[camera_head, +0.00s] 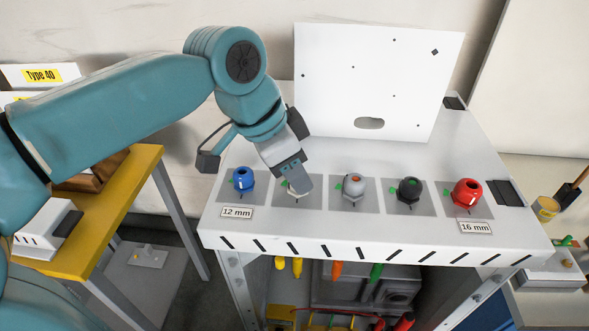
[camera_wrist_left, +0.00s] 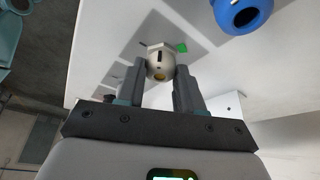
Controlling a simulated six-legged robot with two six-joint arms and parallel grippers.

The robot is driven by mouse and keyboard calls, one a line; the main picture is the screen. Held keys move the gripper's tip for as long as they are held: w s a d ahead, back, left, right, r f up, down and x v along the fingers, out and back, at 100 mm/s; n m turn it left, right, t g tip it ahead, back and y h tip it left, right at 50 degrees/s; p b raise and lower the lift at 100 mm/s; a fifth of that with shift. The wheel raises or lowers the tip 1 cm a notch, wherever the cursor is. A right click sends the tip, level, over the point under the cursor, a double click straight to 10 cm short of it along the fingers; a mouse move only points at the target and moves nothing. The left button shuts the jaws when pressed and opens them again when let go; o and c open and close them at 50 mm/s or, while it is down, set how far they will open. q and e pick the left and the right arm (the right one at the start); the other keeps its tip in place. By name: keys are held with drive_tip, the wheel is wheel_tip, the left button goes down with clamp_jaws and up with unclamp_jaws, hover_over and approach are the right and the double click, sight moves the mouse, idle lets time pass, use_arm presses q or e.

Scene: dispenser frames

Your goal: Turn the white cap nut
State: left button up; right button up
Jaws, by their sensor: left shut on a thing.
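The white cap nut (camera_wrist_left: 161,64) sits on a grey square of the white table, second from the left in a row of cap nuts. In the head view my left gripper (camera_head: 298,187) comes down over it from above and hides most of it. In the left wrist view the two fingers of my left gripper (camera_wrist_left: 160,82) are closed on opposite sides of the white cap nut. A dark slot and a yellowish round spot show on it, with a green mark beside it. My right gripper is in neither view.
A blue cap nut (camera_head: 243,179) stands close on the left. Grey (camera_head: 354,187), black (camera_head: 409,191) and red (camera_head: 467,194) ones stand to the right. A white upright panel (camera_head: 375,85) rises behind. A yellow-edged table (camera_head: 130,190) stands at the left.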

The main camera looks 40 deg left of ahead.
use_arm(q)
drive_tip(key=n+y, duration=0.1)
drive_tip(key=n, duration=0.2)
drive_tip(key=shift+d+r+n, duration=0.1)
drive_tip(key=shift+n, duration=0.2)
drive_tip(key=shift+d+n+t+y, duration=0.15)
drive_tip(key=shift+n+y, duration=0.35)
drive_tip(key=shift+n, duration=0.5)
drive_tip(key=shift+a+n+t+y, duration=0.15)
drive_tip(key=shift+n+y, duration=0.35)
drive_tip(key=shift+n, duration=0.5)
drive_tip(key=shift+d, duration=0.15)
drive_tip(key=o, duration=1)
drive_tip(key=shift+s, duration=0.1)
drive_tip(key=shift+o, duration=0.2)
drive_tip(key=shift+r, duration=0.25)
drive_tip(key=p+v, duration=0.2)
drive_tip(key=v, duration=1.3)
drive_tip(key=shift+s+r, duration=0.15)
drive_tip(key=shift+r, duration=0.15)
